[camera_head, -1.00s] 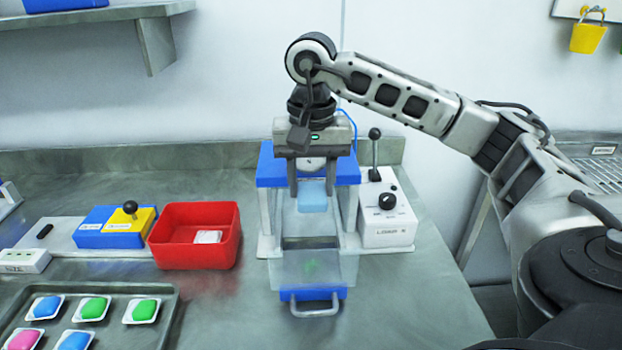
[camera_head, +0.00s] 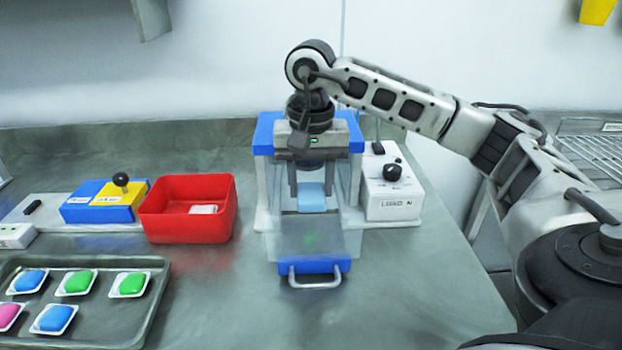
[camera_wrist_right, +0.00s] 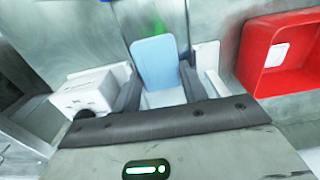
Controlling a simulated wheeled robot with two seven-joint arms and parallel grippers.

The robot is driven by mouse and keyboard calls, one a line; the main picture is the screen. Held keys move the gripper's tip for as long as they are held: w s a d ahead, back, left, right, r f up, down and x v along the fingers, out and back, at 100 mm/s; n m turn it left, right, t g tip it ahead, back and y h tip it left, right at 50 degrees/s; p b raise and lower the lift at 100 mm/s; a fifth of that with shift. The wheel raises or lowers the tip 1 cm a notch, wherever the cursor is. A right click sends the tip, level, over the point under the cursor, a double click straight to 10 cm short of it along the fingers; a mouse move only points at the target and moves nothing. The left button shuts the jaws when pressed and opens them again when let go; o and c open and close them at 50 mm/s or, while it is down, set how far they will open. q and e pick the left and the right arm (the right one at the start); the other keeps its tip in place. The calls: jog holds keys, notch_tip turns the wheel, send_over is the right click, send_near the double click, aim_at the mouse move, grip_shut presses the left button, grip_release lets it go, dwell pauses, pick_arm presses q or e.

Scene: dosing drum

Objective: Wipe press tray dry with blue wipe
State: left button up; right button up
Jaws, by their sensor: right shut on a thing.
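The blue wipe (camera_head: 312,197) is a small light-blue pad. My right gripper (camera_head: 311,203) is shut on it and holds it inside the front of the press, pointing down. The press has a blue top frame (camera_head: 264,139) and clear side panels. Its tray (camera_head: 288,243) lies in front and below, with a blue front and a metal handle; a faint green patch shows on it. The wipe also shows between the fingers in the right wrist view (camera_wrist_right: 155,58). I cannot tell whether the wipe touches the tray. My left gripper is out of view.
A white control box (camera_head: 392,203) with a black knob stands close right of the press. A red bin (camera_head: 187,229) holding a white item stands to its left, beside a blue and yellow lever box (camera_head: 100,210). A metal tray (camera_head: 140,325) holds several coloured pods.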

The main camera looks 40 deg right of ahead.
notch_tip(320, 180, down, 3)
jog(key=shift+w+d+f+b, duration=0.1)
jog(key=shift+w+b, duration=0.05)
jog(key=shift+b, duration=0.85)
jog(key=shift+d+f+b, duration=0.1)
jog(key=shift+f+b, duration=0.4)
jog(key=shift+f, duration=0.2)
jog(key=shift+w+f+b, duration=0.15)
jog(key=shift+f+b, duration=0.2)
jog(key=shift+f, duration=0.1)
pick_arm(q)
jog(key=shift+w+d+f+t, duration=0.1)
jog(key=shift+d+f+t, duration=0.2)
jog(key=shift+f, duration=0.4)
pick_arm(e)
jog(key=shift+f, duration=0.1)
pick_arm(q)
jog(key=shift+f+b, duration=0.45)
jog(key=shift+b, duration=0.05)
pick_arm(e)
jog(key=shift+f, duration=0.65)
jog(key=shift+d, duration=0.1)
